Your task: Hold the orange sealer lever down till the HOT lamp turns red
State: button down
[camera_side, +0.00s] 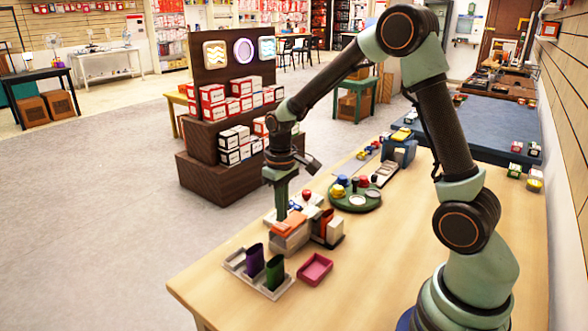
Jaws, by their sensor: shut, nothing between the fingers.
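The sealer (288,243) stands on the wooden table as a low pale block, with its orange lever (291,222) on top. My gripper (281,216) points straight down, its fingers shut and empty. Its tips are at the left end of the orange lever in this view; I cannot tell whether they touch or press it. The lever looks close to flat along the block. I cannot make out the HOT lamp or its colour at this size.
A pale tray (234,262) with purple (254,260) and green (275,271) upright pieces stands in front. A pink tray (315,269) lies to its right. Upright packets (330,228) stand close right of the sealer. A round green tray (373,202) is farther back. The table's right front is clear.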

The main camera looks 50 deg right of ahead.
aim_at(283, 225)
jog(key=shift+f, duration=0.95)
jog(key=shift+d+f, duration=0.1)
jog(key=shift+f, duration=0.8)
dwell(1.3)
jog(key=shift+r, duration=2.3)
jog(key=shift+a+r, duration=0.15)
jog(key=shift+r, duration=0.85)
jog(key=shift+a+r, duration=0.15)
jog(key=shift+r, duration=0.85)
